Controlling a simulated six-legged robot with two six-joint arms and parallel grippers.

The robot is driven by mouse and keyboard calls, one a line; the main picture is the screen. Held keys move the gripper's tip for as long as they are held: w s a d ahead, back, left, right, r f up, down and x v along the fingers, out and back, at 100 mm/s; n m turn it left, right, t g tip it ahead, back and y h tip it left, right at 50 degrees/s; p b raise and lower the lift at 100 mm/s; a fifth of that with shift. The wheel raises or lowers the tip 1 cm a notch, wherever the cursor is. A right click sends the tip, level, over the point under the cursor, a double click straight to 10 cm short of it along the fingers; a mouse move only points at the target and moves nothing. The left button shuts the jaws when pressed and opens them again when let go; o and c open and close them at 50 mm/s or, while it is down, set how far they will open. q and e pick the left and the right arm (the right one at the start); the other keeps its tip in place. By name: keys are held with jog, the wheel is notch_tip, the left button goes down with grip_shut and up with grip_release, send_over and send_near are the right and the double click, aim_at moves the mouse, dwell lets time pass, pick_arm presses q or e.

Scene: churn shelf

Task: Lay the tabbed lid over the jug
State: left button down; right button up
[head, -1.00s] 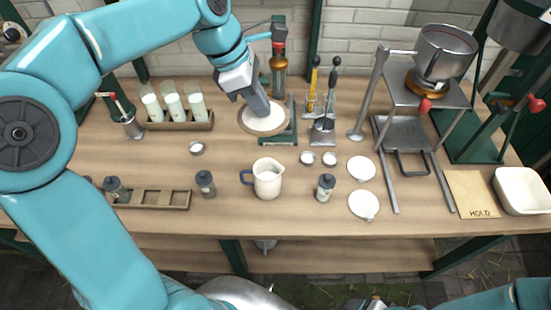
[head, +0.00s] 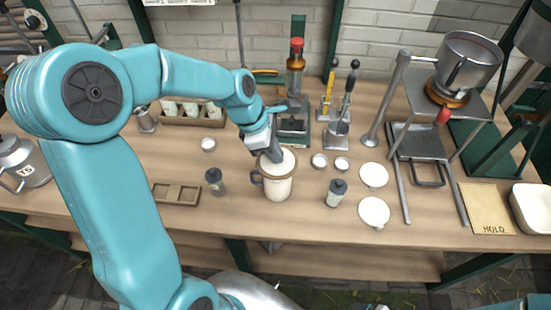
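The jug (head: 278,188) is cream with a dark handle on its left side and stands upright on the bench. A round cream lid with a brown rim (head: 287,163) is over its mouth, roughly level. I cannot tell whether the lid rests on the rim or hangs just above it. My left gripper (head: 275,157) reaches down to the lid and appears shut on it near its far left edge; the fingers hide the tab and part of the lid. My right gripper is not in view.
Two white discs (head: 374,212) lie right of the jug. Dark-capped jars (head: 337,193) (head: 215,181) stand on either side of it. A wooden tray (head: 176,194) is at left.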

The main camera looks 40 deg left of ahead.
pick_arm(q)
jog(key=f, duration=0.4)
jog(key=shift+w, duration=0.25)
jog(key=shift+s+r, duration=0.2)
jog(key=shift+s, duration=0.1)
jog(key=shift+w+f, duration=0.1)
jog(key=shift+f, duration=0.25)
jog(key=c, duration=1.3)
grip_release()
jog(key=shift+w, duration=0.1)
jog(key=shift+r, duration=0.1)
